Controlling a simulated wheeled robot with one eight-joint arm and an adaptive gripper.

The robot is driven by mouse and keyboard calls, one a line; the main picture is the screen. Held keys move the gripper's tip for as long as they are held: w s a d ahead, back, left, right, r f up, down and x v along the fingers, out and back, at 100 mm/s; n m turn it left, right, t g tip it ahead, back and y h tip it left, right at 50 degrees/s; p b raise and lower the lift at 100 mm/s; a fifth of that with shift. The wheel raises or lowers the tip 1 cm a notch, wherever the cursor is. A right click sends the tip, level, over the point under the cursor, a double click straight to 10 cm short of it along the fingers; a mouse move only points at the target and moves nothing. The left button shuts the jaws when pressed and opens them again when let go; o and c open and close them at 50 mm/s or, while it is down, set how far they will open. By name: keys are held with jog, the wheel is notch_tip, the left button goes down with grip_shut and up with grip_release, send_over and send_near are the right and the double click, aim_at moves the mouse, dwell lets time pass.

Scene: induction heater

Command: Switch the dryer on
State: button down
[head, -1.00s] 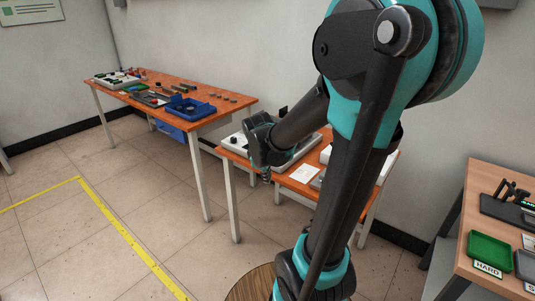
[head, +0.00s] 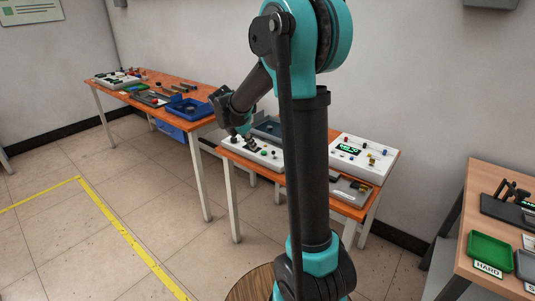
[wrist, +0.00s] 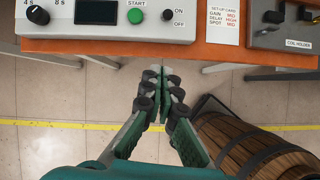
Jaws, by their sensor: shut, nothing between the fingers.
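No unit in view reads as a dryer by its label, so I cannot tell which one it is. The head view shows a white box (head: 235,146) on the middle table, partly behind my arm. My gripper (wrist: 158,78) is shut and empty, its tips just short of the table's front edge in the wrist view. In the head view it is above that box (head: 243,132).
The middle orange table (head: 232,158) also bears a white unit with a green display (head: 360,150). A setup card (wrist: 222,22) and a coil holder (wrist: 285,34) lie right of the control box. A barrel (wrist: 250,148) stands on the floor. Another table (head: 160,82) stands left.

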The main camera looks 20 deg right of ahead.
jog(key=shift+f, duration=0.1)
send_over(271, 161)
jog(key=s+a, duration=0.1)
jog(key=a, duration=0.2)
jog(key=f, duration=0.7)
jog(key=shift+d+f, duration=0.25)
jog(key=shift+f, duration=0.15)
jog(key=shift+w+d+r, duration=0.1)
jog(key=shift+d, duration=0.25)
jog(key=shift+r, duration=0.1)
